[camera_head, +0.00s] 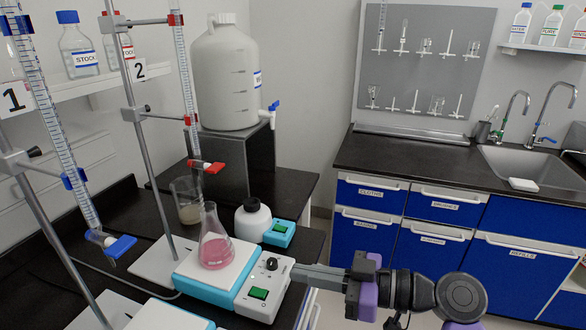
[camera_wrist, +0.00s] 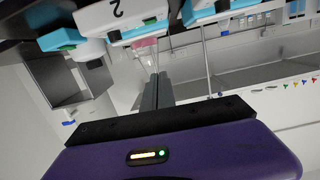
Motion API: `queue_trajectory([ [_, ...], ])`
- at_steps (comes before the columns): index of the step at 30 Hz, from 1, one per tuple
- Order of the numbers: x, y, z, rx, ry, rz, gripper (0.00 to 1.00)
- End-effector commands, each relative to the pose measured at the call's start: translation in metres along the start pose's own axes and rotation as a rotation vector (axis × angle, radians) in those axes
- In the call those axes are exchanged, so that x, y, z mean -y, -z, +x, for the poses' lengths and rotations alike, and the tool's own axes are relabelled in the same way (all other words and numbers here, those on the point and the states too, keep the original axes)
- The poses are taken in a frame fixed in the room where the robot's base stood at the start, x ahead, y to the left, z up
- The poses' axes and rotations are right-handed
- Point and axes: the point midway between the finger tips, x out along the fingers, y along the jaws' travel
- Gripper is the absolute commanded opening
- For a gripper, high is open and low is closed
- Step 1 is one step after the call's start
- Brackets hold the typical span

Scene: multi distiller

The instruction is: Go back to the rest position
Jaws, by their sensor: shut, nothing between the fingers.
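My gripper (camera_head: 296,273) is in the lower middle of the head view, its long grey fingers together and empty. They point left, and the tips are beside the front of a white and blue stirrer (camera_head: 248,293) with a black knob and a green display. I cannot tell whether they touch it. In the wrist view the shut fingers (camera_wrist: 158,80) reach up from the purple gripper body. A conical flask (camera_head: 215,250) with pink liquid stands upright on the stirrer plate, under a burette (camera_head: 186,75) with a red tap.
A beaker (camera_head: 188,205) with cloudy liquid, a white bottle (camera_head: 253,219) and a small teal device (camera_head: 279,232) stand behind the flask. A second burette (camera_head: 62,150) with a blue tap is at left. A large white carboy (camera_head: 225,80) stands on a black stand. Open floor separates the benches.

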Motion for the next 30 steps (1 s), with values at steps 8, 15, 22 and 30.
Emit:
queue_trajectory([
  [8,-0.063,0.016,-0.017,-0.069,-0.319,0.135,0.0],
  [15,-0.082,-0.023,-0.06,-0.145,-0.657,0.261,0.0],
  [22,-0.051,-0.074,-0.118,-0.213,-0.941,0.322,0.0],
  [30,0.026,-0.108,-0.183,-0.254,-1.164,0.292,0.0],
])
